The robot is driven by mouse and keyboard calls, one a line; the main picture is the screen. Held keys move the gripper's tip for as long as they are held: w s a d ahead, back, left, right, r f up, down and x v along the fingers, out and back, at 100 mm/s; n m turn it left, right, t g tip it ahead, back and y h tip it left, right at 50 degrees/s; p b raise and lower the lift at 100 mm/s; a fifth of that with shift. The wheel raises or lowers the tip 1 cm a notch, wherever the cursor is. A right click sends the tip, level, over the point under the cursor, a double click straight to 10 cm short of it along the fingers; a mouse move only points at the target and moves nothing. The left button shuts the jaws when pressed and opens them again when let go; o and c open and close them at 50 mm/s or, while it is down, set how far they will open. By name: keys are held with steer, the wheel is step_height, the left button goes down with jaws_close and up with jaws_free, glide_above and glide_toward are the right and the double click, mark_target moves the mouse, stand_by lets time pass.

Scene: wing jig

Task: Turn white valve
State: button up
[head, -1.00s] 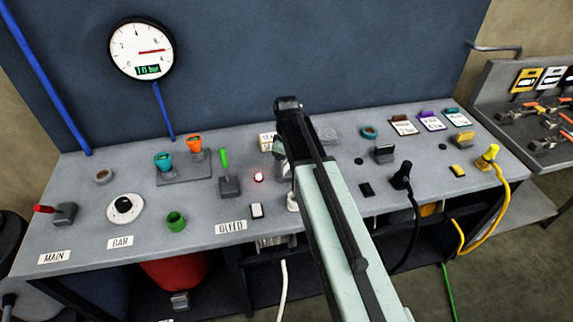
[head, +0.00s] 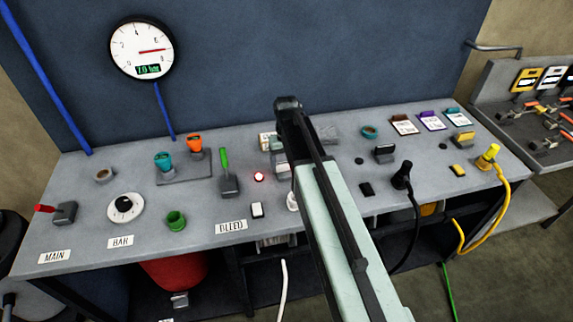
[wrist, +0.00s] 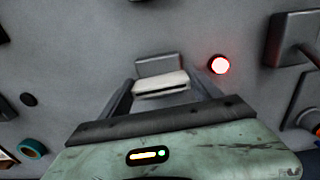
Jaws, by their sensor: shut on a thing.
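The white valve handle (wrist: 162,84) shows in the wrist view as a pale bar in front of a grey block (wrist: 158,65). My gripper (wrist: 163,91) has one dark finger at each end of the bar and is shut on it. The bar lies nearly level across the wrist picture, with a slight tilt. In the head view my gripper (head: 281,157) is at the middle of the bench, right of the lit red lamp (head: 258,177). My arm hides much of the gripper and valve there.
The grey bench (head: 330,212) holds a green-handled lever (head: 226,172) left of the lamp. A black plug with cable (head: 402,176) and a black-topped block (head: 384,153) stand right of my arm. The wall gauge (head: 141,48) reads about 7 bar.

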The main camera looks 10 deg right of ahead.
mark_target(286, 163)
steer(key=shift+m, duration=0.3)
stand_by(0.4)
steer(key=o, duration=1.4)
steer(key=shift+r, duration=0.1)
step_height(286, 163, up, 8)
steer(key=p, duration=0.8)
steer(key=shift+f, duration=0.2)
